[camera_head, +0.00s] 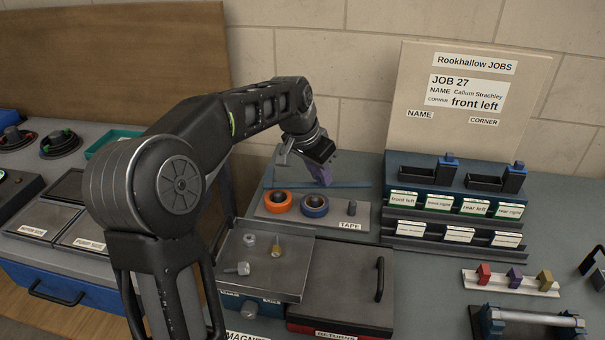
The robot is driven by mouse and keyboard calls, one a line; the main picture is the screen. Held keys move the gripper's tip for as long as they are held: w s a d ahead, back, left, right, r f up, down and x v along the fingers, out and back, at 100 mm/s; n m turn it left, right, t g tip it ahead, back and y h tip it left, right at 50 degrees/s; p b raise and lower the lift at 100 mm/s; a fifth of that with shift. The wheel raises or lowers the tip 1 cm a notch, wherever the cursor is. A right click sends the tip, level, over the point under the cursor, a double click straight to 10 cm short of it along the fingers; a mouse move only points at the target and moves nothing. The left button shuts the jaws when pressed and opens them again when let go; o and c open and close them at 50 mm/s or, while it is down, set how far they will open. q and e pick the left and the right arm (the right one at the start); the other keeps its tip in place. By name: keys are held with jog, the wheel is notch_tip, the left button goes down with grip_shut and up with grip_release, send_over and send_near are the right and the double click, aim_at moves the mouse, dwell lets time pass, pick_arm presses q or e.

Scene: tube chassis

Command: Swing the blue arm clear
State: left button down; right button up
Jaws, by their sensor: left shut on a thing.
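The thin blue arm (345,185) lies level across the back of the tape tray (266,209), behind an orange ring (278,202) and a blue ring (315,206). My left gripper (318,160) reaches in from the left and points down at the blue arm. It is shut on a small purple piece (322,172) that reaches down to about the blue arm. I cannot tell whether the purple piece is part of the arm or touches it. My left arm hides the area left of the tray. My right gripper is not in view.
A grey tray with loose metal parts (265,262) and a lidded box with a handle (345,283) stand in front. A labelled rack (455,205) stands to the right, below a job board (465,100). A tiled wall is close behind.

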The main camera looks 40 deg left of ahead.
pick_arm(q)
jog(key=w+a+n+g+y+p, duration=0.1)
jog(key=w+a+n+y+p, duration=0.3)
jog(key=w+a+n+p, duration=0.5)
jog(key=shift+w+a+n+g+p, duration=0.35)
jog(key=shift+w+n, duration=0.9)
jog(key=shift+n, duration=0.65)
jog(key=shift+r, duration=0.1)
jog(key=c, duration=1.3)
grip_release()
